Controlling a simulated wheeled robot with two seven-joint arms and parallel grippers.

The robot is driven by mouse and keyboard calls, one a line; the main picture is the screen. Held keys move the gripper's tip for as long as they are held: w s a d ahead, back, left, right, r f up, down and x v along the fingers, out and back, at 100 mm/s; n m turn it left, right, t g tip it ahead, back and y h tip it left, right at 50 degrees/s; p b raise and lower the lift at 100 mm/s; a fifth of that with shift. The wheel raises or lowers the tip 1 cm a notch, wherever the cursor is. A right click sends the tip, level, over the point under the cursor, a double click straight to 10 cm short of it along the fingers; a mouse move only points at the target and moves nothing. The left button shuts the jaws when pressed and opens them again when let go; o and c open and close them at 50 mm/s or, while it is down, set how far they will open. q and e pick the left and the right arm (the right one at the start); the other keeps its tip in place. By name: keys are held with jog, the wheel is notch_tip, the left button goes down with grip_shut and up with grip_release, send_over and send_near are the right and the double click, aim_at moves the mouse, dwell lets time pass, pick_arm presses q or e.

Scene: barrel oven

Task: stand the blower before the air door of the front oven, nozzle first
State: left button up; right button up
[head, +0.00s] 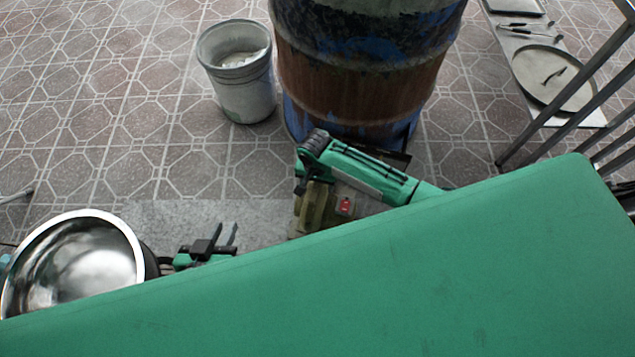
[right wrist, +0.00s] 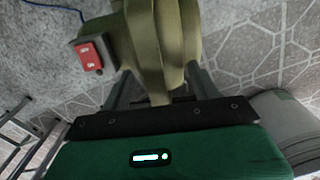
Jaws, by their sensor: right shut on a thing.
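The olive-green blower (head: 312,212) with a red switch is low in front of the barrel oven, over the grey slab. My right gripper (right wrist: 155,88) is shut on it; the right wrist view shows the blower's body (right wrist: 150,35) and its red switch (right wrist: 90,55) between and beyond the fingers. My right forearm covers part of it in the head view, and I cannot make out its nozzle. The rusty barrel oven (head: 365,75) stands just behind. A dark flat piece juts from its foot; I cannot tell if it is the air door. My left gripper (head: 222,238) is open and empty.
A grey bucket (head: 236,80) stands left of the oven. A shiny metal bowl (head: 75,265) is at the lower left. A round lid (head: 550,75) and tools lie at the upper right by metal rails (head: 580,90). My green body hides the foreground.

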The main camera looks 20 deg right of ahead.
pick_arm(q)
jog(key=shift+d+r, duration=0.1)
jog(key=shift+d, duration=0.15)
pick_arm(e)
jog(key=shift+w+r, duration=0.25)
jog(key=shift+f, duration=0.65)
dwell(0.4)
jog(key=o, duration=1.5)
jog(key=shift+s, duration=0.1)
jog(key=shift+c, duration=0.2)
jog(key=shift+s+d+f+b, duration=0.1)
jog(key=shift+s+f+b, duration=0.2)
jog(key=shift+f, duration=0.15)
jog(key=shift+r, duration=0.1)
jog(key=r+p, duration=0.1)
jog(key=r, duration=0.3)
jog(key=r+p, duration=0.1)
jog(key=r, duration=0.3)
jog(key=r+p, duration=0.2)
jog(key=r, duration=0.2)
jog(key=shift+w+a+r, duration=0.25)
jog(key=shift+w+r, duration=0.05)
pick_arm(q)
jog(key=s+a+g+y, duration=0.3)
jog(key=a+g, duration=0.2)
jog(key=a, duration=0.3)
jog(key=shift+s+r, duration=0.25)
jog(key=shift+s, duration=0.15)
pick_arm(e)
jog(key=shift+r, duration=0.8)
